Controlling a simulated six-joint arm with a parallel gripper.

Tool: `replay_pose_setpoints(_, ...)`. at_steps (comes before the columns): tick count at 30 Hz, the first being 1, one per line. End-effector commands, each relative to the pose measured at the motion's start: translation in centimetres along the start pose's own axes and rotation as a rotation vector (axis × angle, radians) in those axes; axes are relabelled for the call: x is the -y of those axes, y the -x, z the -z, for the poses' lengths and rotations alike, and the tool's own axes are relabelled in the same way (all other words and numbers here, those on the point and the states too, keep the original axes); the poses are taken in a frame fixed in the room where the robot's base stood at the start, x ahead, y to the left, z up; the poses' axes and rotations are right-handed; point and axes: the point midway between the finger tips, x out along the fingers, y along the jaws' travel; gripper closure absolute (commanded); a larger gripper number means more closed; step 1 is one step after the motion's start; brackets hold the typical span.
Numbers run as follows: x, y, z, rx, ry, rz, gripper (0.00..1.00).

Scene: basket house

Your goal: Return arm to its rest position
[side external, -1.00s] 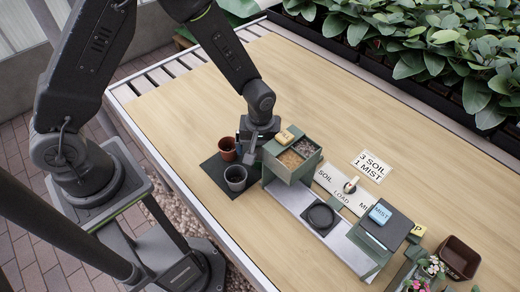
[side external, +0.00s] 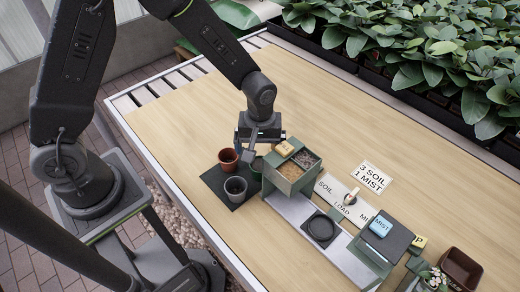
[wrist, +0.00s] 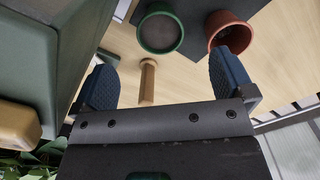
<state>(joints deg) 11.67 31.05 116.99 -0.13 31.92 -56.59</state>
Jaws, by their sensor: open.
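My gripper (side external: 256,148) is above the table beside the green two-compartment bin (side external: 290,170), just behind the pots. In the wrist view, its two blue-padded fingers (wrist: 165,82) are spread apart with nothing held between them. A light wooden handle (wrist: 148,82) shows in the gap, clear of both pads. A green pot (wrist: 160,30) and a terracotta pot (wrist: 228,28) lie beyond the fingertips.
A lever (side external: 350,197) stands on the SOIL/LOAD/MIST panel. The table's upper left is clear.

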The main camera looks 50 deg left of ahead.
Motion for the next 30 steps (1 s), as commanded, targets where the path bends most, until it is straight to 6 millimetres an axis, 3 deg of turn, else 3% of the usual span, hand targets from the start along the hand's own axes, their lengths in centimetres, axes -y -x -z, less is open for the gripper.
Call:
replay_pose_setpoints(10, 0.1, 0.4, 0.0, -0.002, -0.004, -0.002, 0.00)
replay_pose_setpoints(14, 0.4, 2.2, 0.2, -0.015, -0.035, -0.022, 0.00)
replay_pose_setpoints(20, 2.2, 8.5, 0.5, -0.074, -0.160, -0.087, 0.00)
replay_pose_setpoints(24, 4.7, 13.6, 0.1, -0.138, -0.283, -0.133, 0.00)
replay_pose_setpoints(30, 9.0, 19.2, -1.5, -0.245, -0.458, -0.180, 0.00)
